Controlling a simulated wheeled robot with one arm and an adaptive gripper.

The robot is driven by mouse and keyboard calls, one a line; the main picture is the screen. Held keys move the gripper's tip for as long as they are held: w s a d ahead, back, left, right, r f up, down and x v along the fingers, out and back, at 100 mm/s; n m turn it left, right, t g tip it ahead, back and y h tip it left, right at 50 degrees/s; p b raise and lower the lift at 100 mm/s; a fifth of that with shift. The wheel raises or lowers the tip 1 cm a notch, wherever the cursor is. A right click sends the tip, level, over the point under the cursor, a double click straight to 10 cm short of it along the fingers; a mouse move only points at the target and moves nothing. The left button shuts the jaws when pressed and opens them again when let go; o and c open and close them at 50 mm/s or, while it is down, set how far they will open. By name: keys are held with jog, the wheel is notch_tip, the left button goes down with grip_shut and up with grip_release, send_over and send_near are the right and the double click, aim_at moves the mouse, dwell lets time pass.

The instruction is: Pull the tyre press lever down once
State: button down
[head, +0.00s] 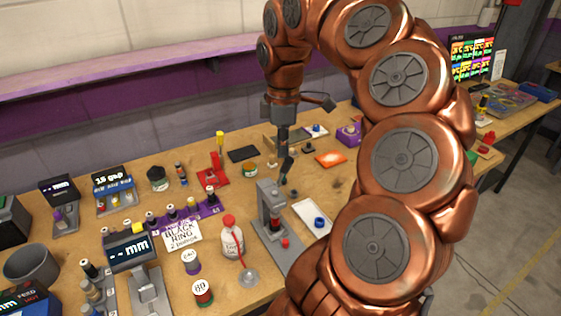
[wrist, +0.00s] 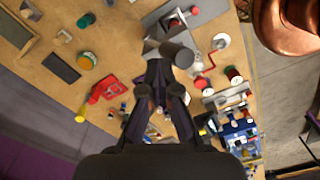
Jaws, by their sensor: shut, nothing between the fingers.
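The tyre press (head: 270,205) is a grey upright stand on a flat base near the middle of the bench, with a red part low at its front. Its lever (head: 287,170) appears as a dark handle slanting up from the top of the press. My gripper (head: 284,150) points down just above that handle, shut and empty. In the wrist view the shut gripper (wrist: 158,78) is close to a dark round handle end (wrist: 178,54), with the grey press (wrist: 178,18) beyond. I cannot tell whether the fingers touch the handle.
A white tray (head: 308,208) with a blue part stands right of the press. A red stand (head: 213,172) and an orange pad (head: 330,159) are behind. My arm covers the bench's right part.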

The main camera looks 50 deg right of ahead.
jog(key=shift+w+d+r, duration=0.1)
jog(key=shift+w+r, duration=0.1)
jog(key=shift+r, duration=0.1)
notch_tip(320, 180, up, 8)
jog(key=w+d+p, duration=0.1)
jog(key=w+p, duration=0.1)
jog(key=p, duration=0.4)
jog(key=shift+w, duration=0.4)
dwell(0.8)
dwell(0.4)
jog(key=s+a+f+m, duration=0.1)
jog(key=a, duration=0.8)
jog(key=s+a+f, duration=0.2)
jog(key=a, duration=0.6)
jog(key=s+a+f+m+g, duration=0.1)
jog(key=s+a+f+m, duration=0.2)
jog(key=s+a+f, duration=0.2)
jog(key=s+a+f+m, duration=0.4)
jog(key=s+a+f, duration=0.1)
jog(key=s, duration=0.5)
jog(key=shift+a+f+g, duration=0.35)
jog(key=shift+a+g, duration=0.05)
jog(key=shift+a, duration=0.05)
